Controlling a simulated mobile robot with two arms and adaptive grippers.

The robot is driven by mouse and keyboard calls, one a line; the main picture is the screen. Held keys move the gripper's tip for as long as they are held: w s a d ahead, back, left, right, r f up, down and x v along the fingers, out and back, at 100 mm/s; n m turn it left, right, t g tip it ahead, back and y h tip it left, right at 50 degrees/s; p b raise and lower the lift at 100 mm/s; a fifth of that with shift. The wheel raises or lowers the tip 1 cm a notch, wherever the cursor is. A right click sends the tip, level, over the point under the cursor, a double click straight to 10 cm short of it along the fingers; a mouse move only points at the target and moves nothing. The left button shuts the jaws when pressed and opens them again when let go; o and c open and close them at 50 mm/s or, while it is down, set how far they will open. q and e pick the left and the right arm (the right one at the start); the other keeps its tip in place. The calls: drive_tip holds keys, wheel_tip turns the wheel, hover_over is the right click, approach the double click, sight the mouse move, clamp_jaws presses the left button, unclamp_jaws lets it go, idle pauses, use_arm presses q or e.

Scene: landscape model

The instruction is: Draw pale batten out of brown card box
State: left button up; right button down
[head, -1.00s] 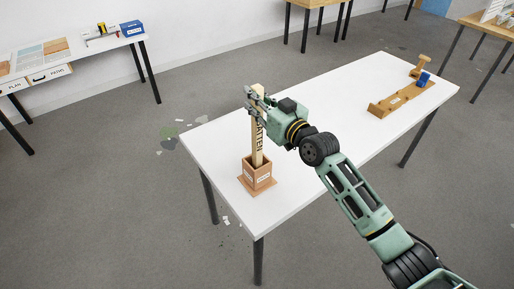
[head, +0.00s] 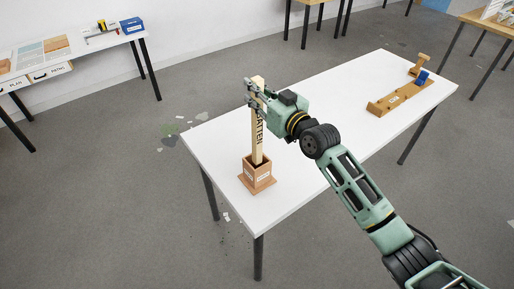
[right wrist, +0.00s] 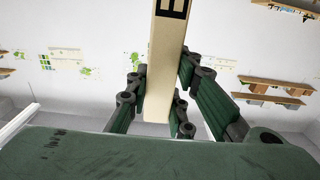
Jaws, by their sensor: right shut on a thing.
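The pale batten (head: 257,132) stands nearly upright in the head view, with dark lettering down its side. Its lower end is inside the brown card box (head: 257,175), which sits on the near left end of the white table; that end is hidden by the box walls. My right gripper (head: 254,96) is shut on the batten near its top. In the right wrist view the batten (right wrist: 167,75) passes between the fingers of my right gripper (right wrist: 160,105). My left gripper is not in view.
The white table (head: 330,125) is bare between the box and a wooden stand (head: 400,97) with a blue item (head: 421,77) at its far right.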

sight(260, 84)
drive_tip(key=shift+r, duration=0.2)
drive_tip(key=shift+r+p, duration=1.25)
drive_tip(key=shift+r, duration=0.2)
